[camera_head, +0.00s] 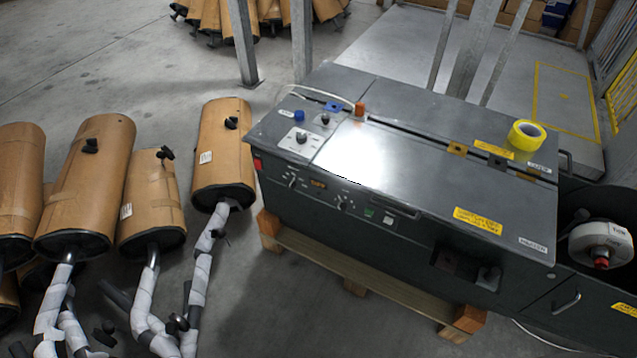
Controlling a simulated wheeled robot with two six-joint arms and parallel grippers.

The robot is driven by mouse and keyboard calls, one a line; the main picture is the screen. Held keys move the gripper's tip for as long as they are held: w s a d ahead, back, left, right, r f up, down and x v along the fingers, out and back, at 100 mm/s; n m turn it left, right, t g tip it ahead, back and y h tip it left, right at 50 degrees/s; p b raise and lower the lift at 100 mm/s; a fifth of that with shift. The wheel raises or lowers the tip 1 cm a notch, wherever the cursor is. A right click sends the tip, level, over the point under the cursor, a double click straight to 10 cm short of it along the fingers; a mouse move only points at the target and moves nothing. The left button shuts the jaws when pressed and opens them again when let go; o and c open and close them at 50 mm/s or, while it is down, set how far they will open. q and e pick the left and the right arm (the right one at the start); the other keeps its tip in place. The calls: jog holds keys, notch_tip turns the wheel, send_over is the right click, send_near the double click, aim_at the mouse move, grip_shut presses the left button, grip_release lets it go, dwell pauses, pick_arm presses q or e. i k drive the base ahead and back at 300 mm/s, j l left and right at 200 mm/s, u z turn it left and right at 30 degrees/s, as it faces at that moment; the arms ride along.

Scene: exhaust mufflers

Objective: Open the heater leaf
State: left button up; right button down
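A dark grey strapping machine (410,150) stands right of centre in the head view. Its top is made of flat metal panels split by a long slot. The front left top panel (352,152) shines brightly and lies flat, level with the rest of the top. No label marks which panel is the heater leaf, so I cannot tell for sure. A small orange block (359,109) and a blue knob (299,116) sit on the top at the left. Neither of my grippers is in view.
The machine rests on a wooden pallet (365,283). A yellow tape roll (527,135) lies on its right end, and a white strap reel (602,241) is at the far right. Cardboard-wrapped mufflers (223,150) stand at the left. Metal posts (301,40) rise behind the machine.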

aim_at(519, 216)
jog(key=l+z, duration=0.45)
jog(key=l, duration=0.9)
jog(key=i, duration=0.05)
